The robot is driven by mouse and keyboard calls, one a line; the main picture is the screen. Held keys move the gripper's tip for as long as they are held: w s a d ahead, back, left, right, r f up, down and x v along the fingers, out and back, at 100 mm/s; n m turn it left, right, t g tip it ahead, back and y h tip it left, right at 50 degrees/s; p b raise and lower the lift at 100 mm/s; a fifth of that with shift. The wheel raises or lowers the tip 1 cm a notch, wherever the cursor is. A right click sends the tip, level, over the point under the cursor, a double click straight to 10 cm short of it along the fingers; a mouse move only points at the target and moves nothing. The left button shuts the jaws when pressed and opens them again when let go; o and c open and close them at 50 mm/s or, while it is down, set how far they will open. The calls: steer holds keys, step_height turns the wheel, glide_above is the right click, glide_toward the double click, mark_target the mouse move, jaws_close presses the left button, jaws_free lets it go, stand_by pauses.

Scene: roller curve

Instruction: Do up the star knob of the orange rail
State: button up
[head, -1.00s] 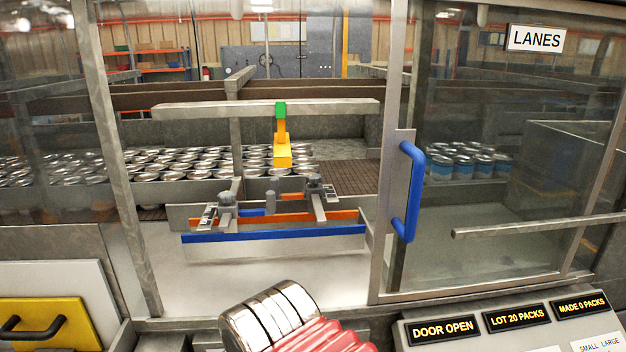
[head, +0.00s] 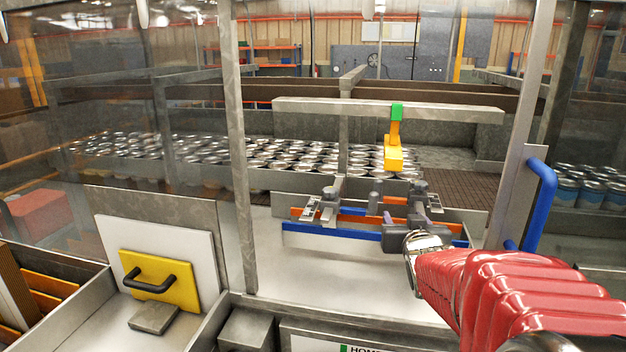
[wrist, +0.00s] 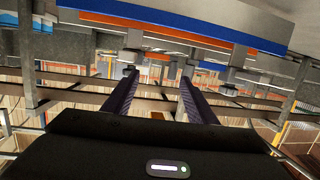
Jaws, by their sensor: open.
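The orange rail (head: 350,220) runs just behind the blue rail (head: 330,231) in the open bay. Two dark star knobs stand on clamps above the rails, a left one (head: 331,193) and a right one (head: 420,188). My gripper (head: 404,214) is open and empty, its two dark fingers pointing at the right part of the rails and partly hiding it. In the wrist view, where the scene looks upside down, the fingers (wrist: 159,76) are apart below the orange rail (wrist: 110,21). A clamp and knob (wrist: 133,55) show close to the left fingertip there.
A door frame with a blue handle (head: 541,205) stands right of my arm, and an upright post (head: 240,150) stands left. A yellow block (head: 393,155) hangs from a crossbar above the rails. Cans (head: 280,157) fill the lanes behind. The pale bay floor is clear.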

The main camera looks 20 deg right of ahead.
steer(key=t+h, duration=0.2)
glide_toward(421, 188)
steer(key=s, duration=0.1)
steer(key=shift+s+a+m, duration=0.15)
steer(key=shift+a+m, duration=0.15)
steer(key=shift+a, duration=0.05)
steer(key=shift+d, duration=0.1)
steer(key=shift+x, duration=6.95)
steer(key=shift+f, duration=0.1)
steer(key=c, duration=1.1)
